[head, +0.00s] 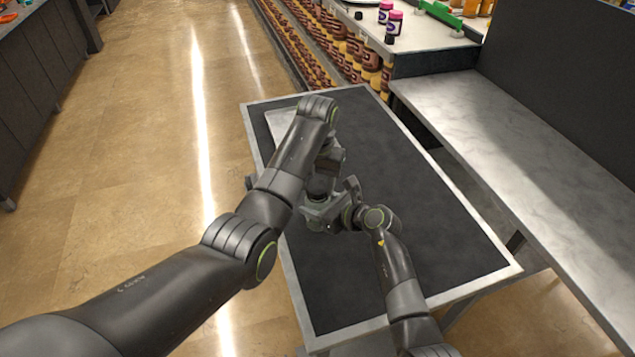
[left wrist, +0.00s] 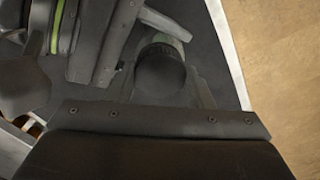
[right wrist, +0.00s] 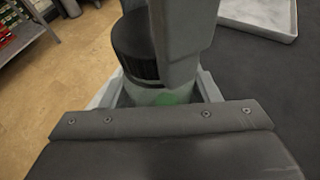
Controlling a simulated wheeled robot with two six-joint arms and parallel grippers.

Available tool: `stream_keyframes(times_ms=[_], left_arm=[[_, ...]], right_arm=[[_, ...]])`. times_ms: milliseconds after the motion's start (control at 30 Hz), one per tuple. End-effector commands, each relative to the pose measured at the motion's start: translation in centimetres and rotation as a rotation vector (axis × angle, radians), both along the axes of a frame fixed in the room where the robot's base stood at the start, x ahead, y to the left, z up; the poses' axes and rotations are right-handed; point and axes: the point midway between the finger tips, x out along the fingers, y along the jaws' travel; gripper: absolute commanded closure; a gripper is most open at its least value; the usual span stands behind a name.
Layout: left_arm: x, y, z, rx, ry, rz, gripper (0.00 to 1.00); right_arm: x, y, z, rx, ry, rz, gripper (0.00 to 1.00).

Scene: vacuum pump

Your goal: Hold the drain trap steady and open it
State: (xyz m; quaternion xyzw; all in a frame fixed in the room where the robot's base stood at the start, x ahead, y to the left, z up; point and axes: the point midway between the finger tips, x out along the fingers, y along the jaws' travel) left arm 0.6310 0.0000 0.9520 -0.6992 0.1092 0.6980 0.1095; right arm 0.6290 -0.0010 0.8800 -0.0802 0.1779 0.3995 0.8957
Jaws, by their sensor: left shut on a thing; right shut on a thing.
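The drain trap (head: 319,186) stands on the dark table top, mostly hidden between my two grippers. In the right wrist view it shows a black ribbed cap (right wrist: 136,48) on a pale body with a green patch (right wrist: 165,97). My right gripper (head: 328,208) comes from the right and is shut around the body, low down. My left gripper (head: 325,168) reaches down from above and is shut at the cap end. The left wrist view shows a dark round top (left wrist: 160,72) between its fingers. The exact finger contacts are hidden.
A pale tray (head: 284,122) lies at the table's far left corner, partly behind my left arm. The table's right half (head: 425,235) is clear. A grey bench (head: 520,140) runs along the right, and shelves of bottles (head: 310,45) stand behind.

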Motion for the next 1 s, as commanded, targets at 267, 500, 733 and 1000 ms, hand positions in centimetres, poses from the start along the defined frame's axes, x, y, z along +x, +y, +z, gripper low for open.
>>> stream_keyframes(times_ms=[267, 500, 733, 1000], left_arm=[[0.0, 0.0, 0.1, 0.0, -0.001, -0.001, 0.8], [0.1, 0.0, 0.9, -0.001, -0.002, -0.001, 0.8], [0.0, 0.0, 1.7, 0.0, -0.001, -0.001, 0.8], [0.0, 0.0, 2.2, 0.0, 0.0, -0.001, 0.8]], right_arm=[[0.0, -0.1, -0.1, -0.002, 0.0, -0.001, 1.0], [0.0, 0.0, -0.1, -0.001, 0.0, 0.0, 1.0], [0.0, 0.0, -0.1, -0.001, 0.0, 0.0, 1.0], [0.0, 0.0, -0.1, -0.001, 0.0, 0.0, 1.0]])
